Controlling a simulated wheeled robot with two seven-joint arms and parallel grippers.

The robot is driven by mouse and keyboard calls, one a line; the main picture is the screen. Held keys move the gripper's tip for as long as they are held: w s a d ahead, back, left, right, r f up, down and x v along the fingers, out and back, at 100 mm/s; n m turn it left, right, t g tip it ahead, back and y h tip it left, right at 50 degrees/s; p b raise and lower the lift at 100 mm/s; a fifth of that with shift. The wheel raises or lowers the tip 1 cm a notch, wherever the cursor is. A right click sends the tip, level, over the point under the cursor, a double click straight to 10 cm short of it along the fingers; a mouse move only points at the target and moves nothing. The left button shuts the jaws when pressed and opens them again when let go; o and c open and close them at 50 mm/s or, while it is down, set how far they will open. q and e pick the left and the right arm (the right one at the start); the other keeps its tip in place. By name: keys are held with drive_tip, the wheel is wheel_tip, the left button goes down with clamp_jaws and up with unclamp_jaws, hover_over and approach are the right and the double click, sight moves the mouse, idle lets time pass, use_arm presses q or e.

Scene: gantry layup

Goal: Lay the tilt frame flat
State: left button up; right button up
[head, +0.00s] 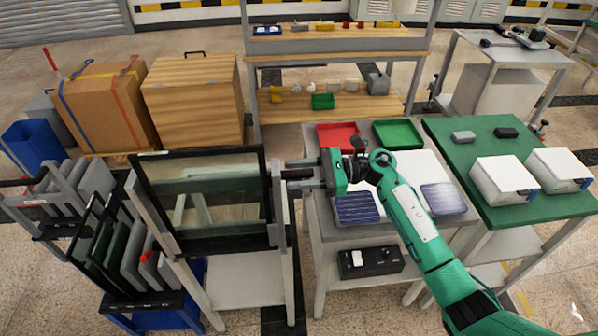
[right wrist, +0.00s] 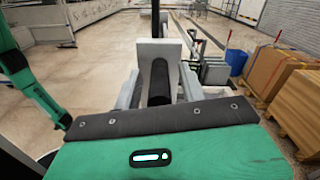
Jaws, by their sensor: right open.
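The tilt frame (head: 268,202) is a black rectangular frame with a clear glass-like panel, standing steeply raised on a grey stand (head: 285,270) in the head view. My right gripper (head: 286,174) is open at its right edge, with its fingers pointing left toward the frame's side. A dark bar lies at the fingers; I cannot tell whether they touch the frame. In the right wrist view, a grey upright block with a dark rounded part (right wrist: 160,82) lies ahead of the gripper. My left gripper is not in view.
A grey table (head: 318,235) with red (head: 338,135) and green (head: 398,133) trays and blue panels stands to the right. A rack of panels (head: 125,240) stands close on the left. A wooden crate (head: 195,100) and cardboard box (head: 105,105) are behind.

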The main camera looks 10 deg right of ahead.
clamp_jaws()
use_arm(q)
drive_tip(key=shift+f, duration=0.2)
use_arm(e)
drive_tip(key=shift+w, duration=0.1)
